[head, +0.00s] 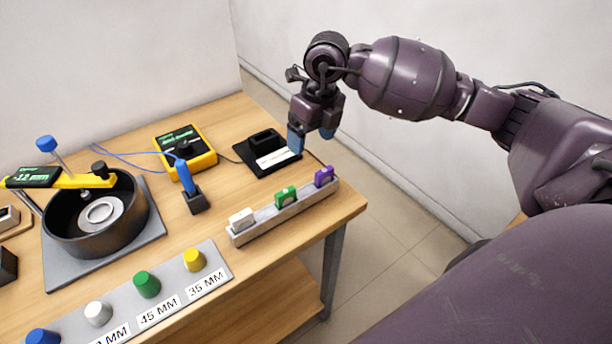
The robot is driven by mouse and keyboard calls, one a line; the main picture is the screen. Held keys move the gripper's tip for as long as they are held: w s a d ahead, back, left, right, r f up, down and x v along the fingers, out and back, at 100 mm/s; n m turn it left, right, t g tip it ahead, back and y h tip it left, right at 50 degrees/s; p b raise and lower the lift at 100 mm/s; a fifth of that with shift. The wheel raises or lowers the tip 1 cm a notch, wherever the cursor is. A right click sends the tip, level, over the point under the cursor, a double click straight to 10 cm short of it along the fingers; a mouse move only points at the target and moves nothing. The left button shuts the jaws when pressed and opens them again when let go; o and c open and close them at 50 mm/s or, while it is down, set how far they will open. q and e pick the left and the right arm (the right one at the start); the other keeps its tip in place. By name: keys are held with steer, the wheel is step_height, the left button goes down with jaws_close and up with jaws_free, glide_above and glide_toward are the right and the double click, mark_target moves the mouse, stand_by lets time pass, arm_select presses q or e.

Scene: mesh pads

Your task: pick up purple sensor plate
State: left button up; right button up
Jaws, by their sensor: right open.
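The purple sensor plate (324,176) stands upright in the right end slot of a light grey rack (285,215) near the table's right edge. A green plate (286,196) and a white plate (241,218) stand in the same rack to its left. My right gripper (311,141) points down with its blue-tipped fingers apart and nothing between them. It is above and a little behind the purple plate, not touching it. My left gripper is out of view.
A black holder (250,160) with a white label lies behind the rack. A yellow meter (183,148), a blue probe in a stand (195,202), a black bowl device (70,235) and a strip of coloured knobs (215,262) are on the wooden table (225,120).

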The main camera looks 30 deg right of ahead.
mark_target(324, 170)
steer(key=shift+s+d+m+g+h, duration=0.2)
steer(key=shift+s+d+h, duration=0.15)
steer(key=shift+d, duration=0.2)
steer(key=shift+s+d+m+g+h, duration=0.1)
steer(key=shift+s+d+m+h, duration=0.1)
steer(key=shift+d+h, duration=0.25)
steer(key=shift+s+d+f, duration=0.1)
steer(key=shift+s+d, duration=0.05)
step_height(324, 170, down, 6)
steer(key=shift+r, duration=0.25)
steer(key=shift+d+f+b, duration=0.15)
steer(key=shift+f+b, duration=0.05)
steer(key=shift+f, duration=1.15)
steer(key=shift+d+f+b, duration=0.1)
steer(key=shift+f+b, duration=0.1)
steer(key=shift+f, duration=1.1)
steer(key=c, duration=1)
steer(key=shift+r, duration=0.1)
step_height(324, 170, up, 20)
steer(key=p, duration=0.1)
